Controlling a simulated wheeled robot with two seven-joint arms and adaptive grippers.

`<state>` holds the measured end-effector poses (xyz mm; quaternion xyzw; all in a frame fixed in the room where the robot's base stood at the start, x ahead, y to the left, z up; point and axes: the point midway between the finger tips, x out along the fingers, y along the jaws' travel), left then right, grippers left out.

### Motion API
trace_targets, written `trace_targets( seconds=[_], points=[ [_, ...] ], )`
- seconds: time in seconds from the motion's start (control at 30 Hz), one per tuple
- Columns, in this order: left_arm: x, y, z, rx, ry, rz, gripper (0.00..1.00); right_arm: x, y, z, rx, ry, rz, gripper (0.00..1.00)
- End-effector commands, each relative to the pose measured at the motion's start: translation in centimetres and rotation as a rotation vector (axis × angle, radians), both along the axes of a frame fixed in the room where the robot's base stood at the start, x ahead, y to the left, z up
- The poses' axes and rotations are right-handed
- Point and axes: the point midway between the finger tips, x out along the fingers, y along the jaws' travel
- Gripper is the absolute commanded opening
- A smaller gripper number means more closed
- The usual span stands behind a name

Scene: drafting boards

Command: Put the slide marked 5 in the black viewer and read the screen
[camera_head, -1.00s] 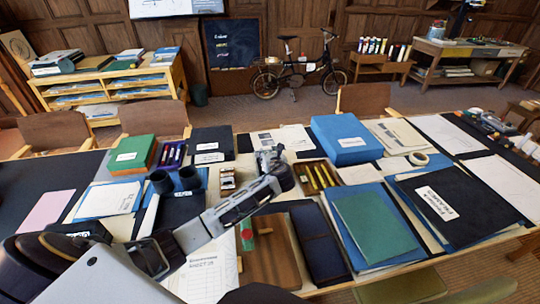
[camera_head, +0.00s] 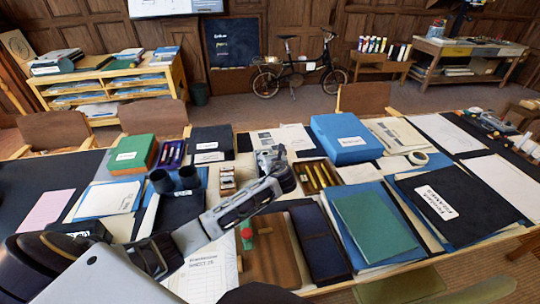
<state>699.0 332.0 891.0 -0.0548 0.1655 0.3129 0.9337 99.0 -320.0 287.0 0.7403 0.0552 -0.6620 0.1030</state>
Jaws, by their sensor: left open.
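My left gripper (camera_head: 270,157) is open above the middle of the table, just left of a wooden tray. Its arm comes in from the lower left. A small holder with pale pieces (camera_head: 228,180) stands left of the gripper; these may be slides, but no number 5 is readable. A black device with two round eyepiece-like tubes (camera_head: 175,181) stands farther left and may be the viewer. I cannot make out a screen on it. My right gripper is not in view.
A wooden tray of yellow-labelled sticks (camera_head: 316,177) is right of the gripper. A blue box (camera_head: 346,138) stands behind it. A brown board (camera_head: 270,252), a green folder (camera_head: 374,222) and a black folder (camera_head: 455,203) lie nearer. A green box (camera_head: 134,153) stands at the left.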

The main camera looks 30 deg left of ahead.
Motion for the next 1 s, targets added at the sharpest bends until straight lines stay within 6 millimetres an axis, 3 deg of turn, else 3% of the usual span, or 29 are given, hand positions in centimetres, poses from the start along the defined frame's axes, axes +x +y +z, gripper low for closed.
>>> trace_targets(
  seconds=[0.7,1.0],
  points=[
    [-6.2,-4.7,2.9,0.0,-0.001,-0.002,0.72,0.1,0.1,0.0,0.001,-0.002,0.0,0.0],
    [-7.8,-5.9,3.6,-0.001,-0.001,-0.001,0.72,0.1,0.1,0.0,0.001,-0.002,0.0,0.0]
  ],
)
